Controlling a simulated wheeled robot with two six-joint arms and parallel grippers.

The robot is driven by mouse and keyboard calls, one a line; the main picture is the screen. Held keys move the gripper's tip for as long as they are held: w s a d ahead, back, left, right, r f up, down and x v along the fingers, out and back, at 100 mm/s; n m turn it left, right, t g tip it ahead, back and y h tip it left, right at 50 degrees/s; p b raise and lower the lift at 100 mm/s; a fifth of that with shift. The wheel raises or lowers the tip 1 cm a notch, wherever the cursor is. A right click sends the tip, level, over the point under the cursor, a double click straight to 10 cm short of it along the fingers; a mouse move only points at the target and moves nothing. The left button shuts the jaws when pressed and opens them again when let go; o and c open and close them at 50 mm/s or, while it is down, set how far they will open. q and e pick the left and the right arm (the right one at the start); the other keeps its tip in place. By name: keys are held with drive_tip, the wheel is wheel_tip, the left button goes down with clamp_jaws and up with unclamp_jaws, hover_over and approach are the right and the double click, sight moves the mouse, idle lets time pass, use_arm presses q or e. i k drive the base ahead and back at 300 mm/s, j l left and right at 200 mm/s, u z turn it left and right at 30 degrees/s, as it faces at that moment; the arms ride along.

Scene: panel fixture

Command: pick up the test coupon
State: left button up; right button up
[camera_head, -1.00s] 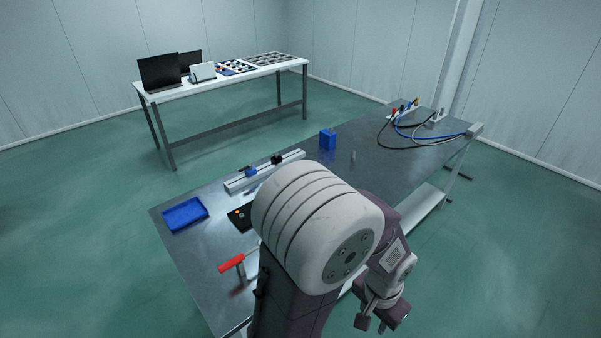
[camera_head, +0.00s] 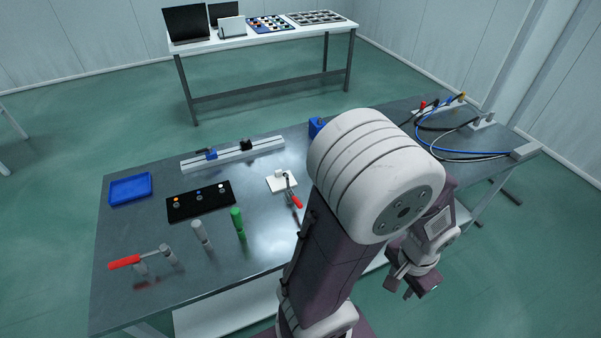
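No part is clearly identifiable as the test coupon. A small white square plate (camera_head: 277,184) lies on the dark workbench (camera_head: 130,235), beside a red-handled toggle clamp (camera_head: 295,199), and may be it. My large pale arm joint covers the bench's middle right. My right gripper is not in view.
On the bench are a blue tray (camera_head: 131,189), a black block with buttons (camera_head: 200,201), a grey rail (camera_head: 233,153), grey and green posts (camera_head: 238,223), another red-handled clamp (camera_head: 126,262) and cables (camera_head: 450,147). A white table (camera_head: 262,37) stands behind.

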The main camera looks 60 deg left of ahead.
sight(276, 182)
drive_tip(key=i+z, duration=0.15)
drive_tip(key=i, duration=0.35)
drive_tip(key=z, duration=0.45)
drive_tip(key=i+j+z, duration=0.15)
drive_tip(key=z, duration=0.75)
drive_tip(key=j+z, duration=0.15)
drive_tip(key=z, duration=0.3)
drive_tip(key=i+j+z, duration=0.1)
drive_tip(key=z, duration=0.75)
drive_tip(key=j+z, duration=0.1)
drive_tip(key=z, duration=0.35)
drive_tip(key=k+z, duration=0.1)
drive_tip(key=z, duration=0.8)
drive_tip(key=k+z, duration=0.1)
drive_tip(key=z, duration=0.8)
drive_tip(key=k+z, duration=0.1)
drive_tip(key=z, duration=0.35)
drive_tip(key=l+z, duration=0.1)
drive_tip(key=z, duration=0.35)
drive_tip(key=l+z, duration=0.1)
drive_tip(key=z, duration=0.35)
drive_tip(key=l+z, duration=0.1)
drive_tip(key=z, duration=0.35)
drive_tip(key=l+z, duration=0.1)
drive_tip(key=z, duration=0.35)
drive_tip(key=l+z, duration=0.1)
drive_tip(key=z, duration=0.4)
drive_tip(key=i+l+z, duration=0.1)
drive_tip(key=z, duration=0.8)
drive_tip(key=i+l, duration=0.05)
